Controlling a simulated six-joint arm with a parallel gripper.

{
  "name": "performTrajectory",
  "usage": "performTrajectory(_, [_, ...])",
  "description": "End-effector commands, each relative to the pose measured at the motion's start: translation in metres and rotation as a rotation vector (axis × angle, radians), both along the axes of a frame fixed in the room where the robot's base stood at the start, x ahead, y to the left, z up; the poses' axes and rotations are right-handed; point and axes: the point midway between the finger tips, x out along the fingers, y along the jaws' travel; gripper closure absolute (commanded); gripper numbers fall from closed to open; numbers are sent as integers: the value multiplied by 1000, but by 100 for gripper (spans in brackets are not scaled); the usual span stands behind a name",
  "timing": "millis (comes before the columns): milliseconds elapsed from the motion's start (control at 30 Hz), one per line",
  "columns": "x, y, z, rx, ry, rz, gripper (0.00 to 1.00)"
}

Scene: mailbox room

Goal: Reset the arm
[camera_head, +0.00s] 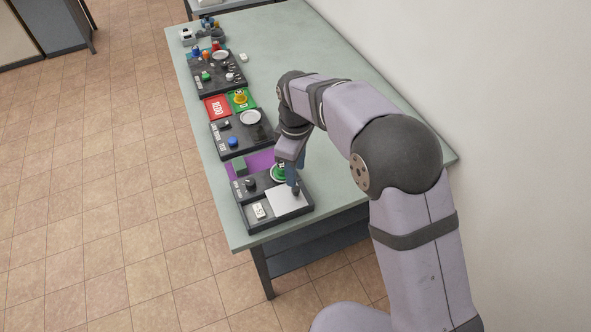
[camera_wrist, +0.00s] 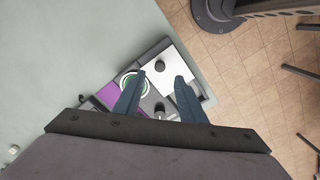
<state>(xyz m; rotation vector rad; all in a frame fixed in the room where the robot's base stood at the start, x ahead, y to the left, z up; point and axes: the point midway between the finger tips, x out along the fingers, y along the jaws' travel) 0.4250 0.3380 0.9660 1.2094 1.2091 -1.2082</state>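My gripper (camera_head: 292,182) hangs pointing down over the nearest dark panel (camera_head: 245,217) on the table. In the wrist view my gripper (camera_wrist: 158,78) shows two blue-grey fingers spread apart, with nothing held between them. Through the gap I see the panel's surface and a black knob (camera_wrist: 160,66). A round green button (camera_head: 278,173) is just beside the fingers in the head view. It also shows left of the gap in the wrist view (camera_wrist: 141,88), partly covered by a finger. My arm reaches in from the right. The fingers' exact height above the panel is unclear.
The panel also carries a white square plate (camera_head: 283,203) and a black knob (camera_head: 250,184). More dark panels, red (camera_head: 216,107) and green (camera_head: 241,99) pads line the table's left side. The table's right side (camera_head: 310,70) is bare, beside a white wall (camera_head: 450,70).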

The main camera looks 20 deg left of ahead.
Motion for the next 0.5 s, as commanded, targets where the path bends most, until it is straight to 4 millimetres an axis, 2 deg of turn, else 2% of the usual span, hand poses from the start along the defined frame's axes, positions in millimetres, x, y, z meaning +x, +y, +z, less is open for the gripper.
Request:
performTrajectory(267, [0, 0, 0, 0, 0, -7, 63])
performTrajectory(500, [5, 5, 0, 20, -18, -172, 63])
